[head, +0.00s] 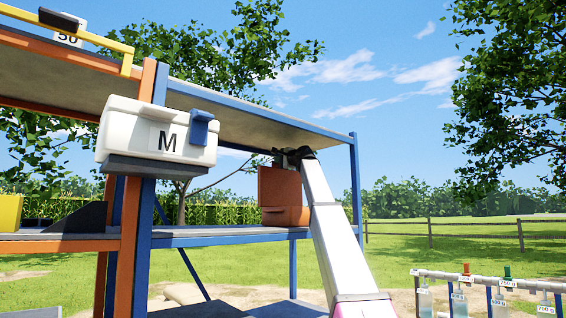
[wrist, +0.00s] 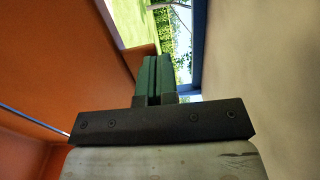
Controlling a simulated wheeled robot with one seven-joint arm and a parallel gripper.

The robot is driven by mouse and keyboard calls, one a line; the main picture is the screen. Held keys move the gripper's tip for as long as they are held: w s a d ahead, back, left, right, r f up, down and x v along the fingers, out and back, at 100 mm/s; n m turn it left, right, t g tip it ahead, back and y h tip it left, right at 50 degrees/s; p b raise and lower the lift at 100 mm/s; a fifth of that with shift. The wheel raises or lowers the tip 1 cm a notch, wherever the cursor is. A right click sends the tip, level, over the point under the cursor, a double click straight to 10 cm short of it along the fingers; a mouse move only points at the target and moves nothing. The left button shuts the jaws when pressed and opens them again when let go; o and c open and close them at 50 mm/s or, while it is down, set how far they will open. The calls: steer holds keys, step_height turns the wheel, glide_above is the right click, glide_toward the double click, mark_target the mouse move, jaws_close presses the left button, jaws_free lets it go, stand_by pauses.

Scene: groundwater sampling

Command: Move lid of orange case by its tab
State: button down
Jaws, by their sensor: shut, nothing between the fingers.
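The orange case (head: 285,216) stands on the blue-framed shelf, right of its middle, in the head view. Its lid (head: 279,187) stands raised above the case body, partly behind my arm. I cannot make out the lid's tab. My gripper (head: 291,154) is at the top of the lid, just under the upper shelf board; its fingers are hard to see there. In the wrist view the green fingers (wrist: 155,78) are together with nothing held. A large orange surface (wrist: 55,55) of the case fills the left of that view, close beside the fingers.
The upper shelf board (head: 255,113) lies close above my gripper; a pale panel fills the wrist view's right side. A blue post (head: 355,190) stands right of the case. A white box marked M (head: 130,125) is at the left. A bottle rack (head: 490,279) stands lower right.

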steer(key=shift+w+a, duration=0.2)
steer(key=shift+w, duration=0.1)
stand_by(0.4)
steer(key=r+v, duration=0.1)
steer(key=v, duration=1.3)
steer(key=shift+r, duration=0.35)
